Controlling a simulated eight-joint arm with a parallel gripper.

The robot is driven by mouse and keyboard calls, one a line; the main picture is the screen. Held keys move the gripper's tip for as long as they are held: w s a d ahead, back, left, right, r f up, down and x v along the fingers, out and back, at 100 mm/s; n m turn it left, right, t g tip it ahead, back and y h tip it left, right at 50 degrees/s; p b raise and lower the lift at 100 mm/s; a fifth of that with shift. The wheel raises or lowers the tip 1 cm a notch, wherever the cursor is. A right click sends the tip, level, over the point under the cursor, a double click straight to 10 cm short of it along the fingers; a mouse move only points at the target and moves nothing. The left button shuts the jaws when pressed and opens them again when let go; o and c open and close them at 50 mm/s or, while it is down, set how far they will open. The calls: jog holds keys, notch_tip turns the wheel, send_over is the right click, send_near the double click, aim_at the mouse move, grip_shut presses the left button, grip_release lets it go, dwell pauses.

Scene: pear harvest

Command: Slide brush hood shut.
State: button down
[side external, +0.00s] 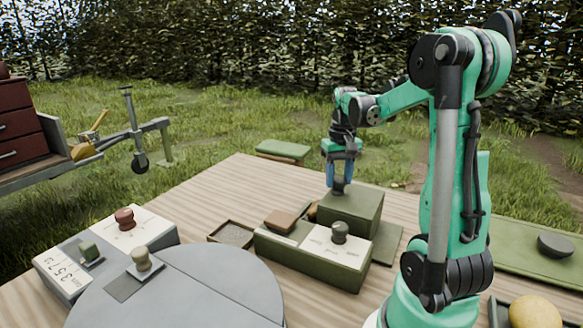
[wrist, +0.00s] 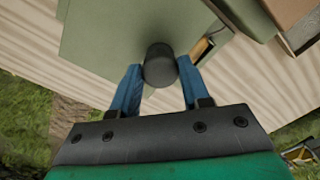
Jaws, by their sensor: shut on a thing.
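The brush hood is a green box-shaped cover (side external: 352,215) on the wooden table, behind a longer green box with a pale top panel (side external: 320,265). Its flat green top (wrist: 100,35) fills the upper left of the wrist view. My gripper (side external: 340,182) points down over the hood. Its two blue fingers are shut on the hood's dark round knob (wrist: 160,68), one on each side. The knob's foot also shows below the fingers in the side view (side external: 339,190). A brown piece (wrist: 204,47), perhaps part of the brush, shows at the hood's edge.
A second dark knob (side external: 340,231) stands on the pale panel, near the hood. A brown block (side external: 281,219) and a shallow tray (side external: 232,233) lie to the left. A grey round plate (side external: 185,290) and a knobbed box (side external: 72,272) occupy the front left.

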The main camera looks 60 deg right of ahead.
jog(key=w, duration=0.7)
jog(key=shift+w, duration=0.4)
jog(key=shift+c, duration=2.1)
grip_release()
jog(key=shift+r, duration=2.8)
jog(key=s+a+f+n+t, duration=0.1)
jog(key=a+n+t, duration=0.1)
jog(key=a, duration=0.6)
jog(key=s+a+f+n+t, duration=0.1)
jog(key=a+n, duration=0.3)
jog(key=a, duration=0.4)
jog(key=s+a+f+n+t, duration=0.1)
jog(key=a+n+t, duration=0.2)
jog(key=a, duration=0.6)
jog(key=shift+f+t, duration=0.15)
jog(key=shift+t, duration=0.45)
